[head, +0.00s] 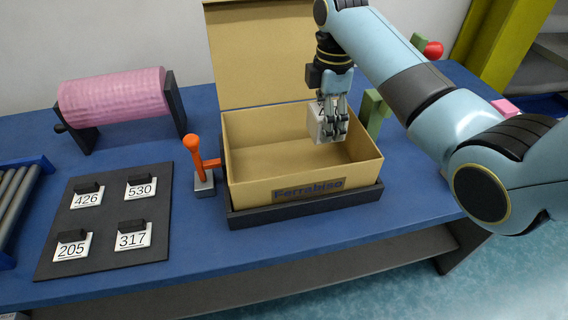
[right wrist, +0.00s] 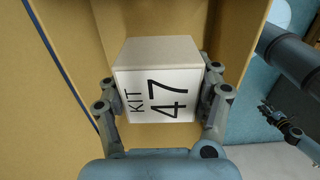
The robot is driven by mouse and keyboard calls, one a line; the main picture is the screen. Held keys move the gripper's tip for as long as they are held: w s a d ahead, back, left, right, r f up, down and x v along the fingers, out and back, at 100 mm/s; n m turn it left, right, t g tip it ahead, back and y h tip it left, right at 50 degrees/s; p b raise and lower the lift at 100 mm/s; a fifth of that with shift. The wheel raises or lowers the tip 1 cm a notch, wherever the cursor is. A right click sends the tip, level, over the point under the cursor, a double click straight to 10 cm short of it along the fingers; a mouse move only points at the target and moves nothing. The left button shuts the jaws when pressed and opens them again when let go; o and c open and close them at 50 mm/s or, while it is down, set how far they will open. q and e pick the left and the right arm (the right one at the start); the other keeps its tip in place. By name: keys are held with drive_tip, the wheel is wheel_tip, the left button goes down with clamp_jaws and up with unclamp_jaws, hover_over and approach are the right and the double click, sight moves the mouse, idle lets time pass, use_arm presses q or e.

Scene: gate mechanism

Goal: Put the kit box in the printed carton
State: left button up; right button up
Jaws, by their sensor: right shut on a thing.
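The kit box (head: 317,121) is a small pale grey block. In the right wrist view the kit box (right wrist: 158,85) shows a white face marked "KIT 47". My right gripper (head: 330,127) is shut on it, with one finger on each side, and holds it over the carton's opening. The printed carton (head: 262,190) is an open tan box with "Ferrabiso" on its front and its lid raised at the back. How far the box is above the carton floor is hard to tell. My left gripper is not seen in the head view.
The carton sits in a black tray (head: 305,210). An orange-handled lever (head: 195,150) stands at its left, and a green post (head: 375,108) at its right. A black board with numbered cards (head: 105,220) and a pink roll (head: 113,97) lie further left on the blue table.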

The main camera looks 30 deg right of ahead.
drive_tip(key=shift+w+f, duration=0.1)
drive_tip(key=shift+f, duration=0.35)
drive_tip(key=shift+w+f+b, duration=0.1)
drive_tip(key=shift+f+b, duration=0.2)
drive_tip(key=shift+f, duration=0.05)
hover_over(318, 166)
wheel_tip(318, 166, down, 4)
drive_tip(key=shift+a+f, duration=0.1)
drive_tip(key=shift+f, duration=0.1)
wheel_tip(318, 166, down, 5)
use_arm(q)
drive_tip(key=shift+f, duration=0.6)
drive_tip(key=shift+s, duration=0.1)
use_arm(e)
drive_tip(key=shift+f, duration=0.1)
drive_tip(key=o, duration=1.5)
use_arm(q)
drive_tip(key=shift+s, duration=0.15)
